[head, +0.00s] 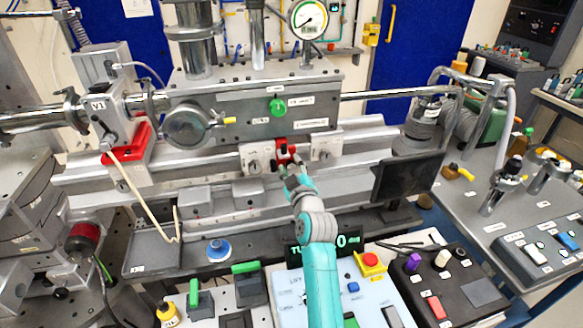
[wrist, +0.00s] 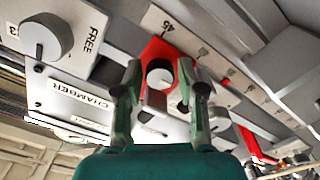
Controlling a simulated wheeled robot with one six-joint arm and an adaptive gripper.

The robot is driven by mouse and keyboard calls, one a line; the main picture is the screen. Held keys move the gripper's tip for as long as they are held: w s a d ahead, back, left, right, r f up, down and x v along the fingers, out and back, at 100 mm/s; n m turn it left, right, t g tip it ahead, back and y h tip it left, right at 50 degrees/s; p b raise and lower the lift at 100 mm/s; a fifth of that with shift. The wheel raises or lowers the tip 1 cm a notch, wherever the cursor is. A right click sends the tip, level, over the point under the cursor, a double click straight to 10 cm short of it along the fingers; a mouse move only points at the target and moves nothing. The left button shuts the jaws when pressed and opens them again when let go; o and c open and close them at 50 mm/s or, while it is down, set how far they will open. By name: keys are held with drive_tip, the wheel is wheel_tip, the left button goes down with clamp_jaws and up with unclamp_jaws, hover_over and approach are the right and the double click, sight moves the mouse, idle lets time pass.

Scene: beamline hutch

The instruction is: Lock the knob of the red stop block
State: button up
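The red stop block (head: 281,146) sits on the rail below the green knob in the head view, partly hidden by my gripper. In the wrist view the red stop block (wrist: 156,50) is close, with a round silver-faced knob (wrist: 159,74) on its front. My gripper (head: 290,166) is right in front of the block. In the wrist view my gripper (wrist: 160,72) is open, one finger on each side of the knob, with visible gaps. I cannot tell how deep the fingertips reach around it. No lock mark on this knob is readable.
A grey knob (wrist: 40,40) beside the word FREE is at upper left in the wrist view. Grey plates with knobs flank the block, left (head: 254,166) and right (head: 325,154). A dark panel (head: 407,177) stands to the right. A control box with a red button (head: 370,259) lies below.

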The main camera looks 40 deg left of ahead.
clamp_jaws()
drive_tip(key=m, duration=0.4)
drive_tip(key=shift+m, duration=0.3)
drive_tip(key=m, duration=0.4)
drive_tip(key=shift+d+m, duration=0.1)
drive_tip(key=shift+m, duration=0.2)
drive_tip(key=m, duration=0.4)
drive_tip(key=shift+m, duration=2.3)
